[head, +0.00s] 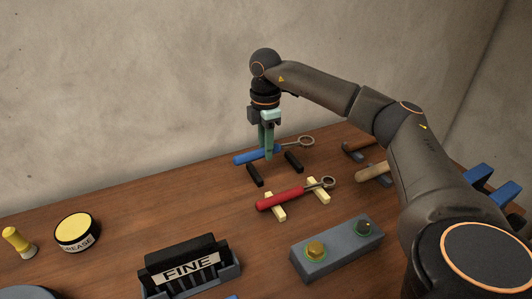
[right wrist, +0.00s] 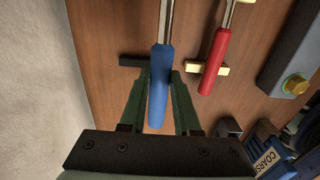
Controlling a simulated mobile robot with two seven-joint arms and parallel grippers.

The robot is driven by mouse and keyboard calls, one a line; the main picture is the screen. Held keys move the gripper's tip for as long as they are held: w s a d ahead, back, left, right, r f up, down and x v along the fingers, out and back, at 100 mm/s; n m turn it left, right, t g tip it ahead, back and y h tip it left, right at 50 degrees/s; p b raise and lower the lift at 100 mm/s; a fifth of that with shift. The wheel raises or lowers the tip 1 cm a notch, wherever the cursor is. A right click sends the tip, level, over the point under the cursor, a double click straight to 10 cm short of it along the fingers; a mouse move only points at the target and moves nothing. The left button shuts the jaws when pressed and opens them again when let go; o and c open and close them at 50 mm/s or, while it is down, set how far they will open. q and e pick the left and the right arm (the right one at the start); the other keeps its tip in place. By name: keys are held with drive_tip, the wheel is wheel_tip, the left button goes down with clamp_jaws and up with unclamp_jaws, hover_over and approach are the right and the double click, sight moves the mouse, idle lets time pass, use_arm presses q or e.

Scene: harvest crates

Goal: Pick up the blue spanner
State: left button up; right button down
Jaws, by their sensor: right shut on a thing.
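The blue spanner (head: 243,158) has a blue handle and a metal shaft ending in a ring. My right gripper (head: 268,156) points down and is shut on its handle. The spanner looks held a little above its two black rests (head: 255,175), which show bare below it. In the right wrist view the blue handle (right wrist: 158,95) lies between the two green fingers (right wrist: 160,82), with the shaft running toward the top edge. My left gripper is not in view.
A red spanner (head: 281,198) lies on cream rests in front. A grey box with two buttons (head: 337,249), a FINE holder (head: 190,268) and a grease tin (head: 77,232) stand nearer. Hammers (head: 374,172) lie to the right. The wall (head: 130,90) is close behind.

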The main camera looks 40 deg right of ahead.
drive_tip(key=s+a+r, duration=0.5)
drive_tip(key=s+a, duration=0.2)
drive_tip(key=shift+s+a+r+b, duration=0.2)
drive_tip(key=shift+r+b, duration=0.1)
drive_tip(key=shift+b, duration=0.15)
